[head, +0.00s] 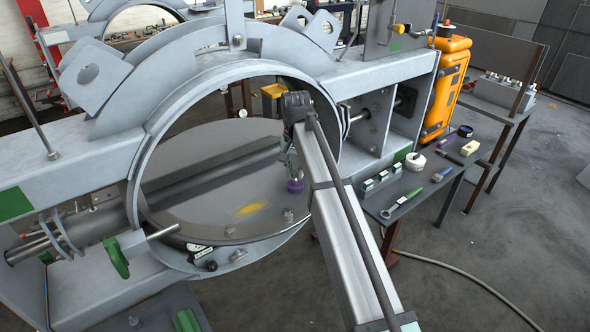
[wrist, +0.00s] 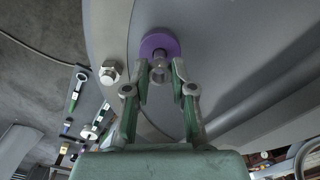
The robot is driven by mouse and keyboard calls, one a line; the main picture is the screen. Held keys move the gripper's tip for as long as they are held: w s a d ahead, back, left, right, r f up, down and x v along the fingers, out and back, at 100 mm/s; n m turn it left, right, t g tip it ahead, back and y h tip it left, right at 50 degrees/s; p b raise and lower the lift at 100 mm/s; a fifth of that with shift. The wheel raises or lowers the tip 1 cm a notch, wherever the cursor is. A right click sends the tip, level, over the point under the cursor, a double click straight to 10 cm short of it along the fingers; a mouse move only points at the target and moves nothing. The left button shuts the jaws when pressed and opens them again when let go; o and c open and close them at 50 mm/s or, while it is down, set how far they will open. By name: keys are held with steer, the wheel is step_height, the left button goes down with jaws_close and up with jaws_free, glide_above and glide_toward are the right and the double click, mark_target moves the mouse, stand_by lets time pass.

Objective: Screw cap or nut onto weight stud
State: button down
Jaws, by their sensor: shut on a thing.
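A purple round weight (wrist: 160,44) sits on the grey disc inside the large ring; it also shows in the head view (head: 295,186). A small metal piece, which looks like the cap or nut (wrist: 159,74), lies between the fingertips of my gripper (wrist: 159,73), in line with the middle of the weight. My gripper is shut on it, just over the weight. I cannot tell whether the piece touches the stud or is threaded on it. In the head view my arm hides most of my gripper (head: 291,166).
A hex bolt (wrist: 110,72) stands on the disc near its rim, beside my gripper. The large grey ring (head: 140,165) encloses the work area. A side table (head: 410,205) with tools stands at the right, with an orange case (head: 447,88) behind it.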

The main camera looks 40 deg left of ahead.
steer(key=shift+f+b, duration=0.3)
steer(key=shift+f, duration=0.95)
stand_by(0.8)
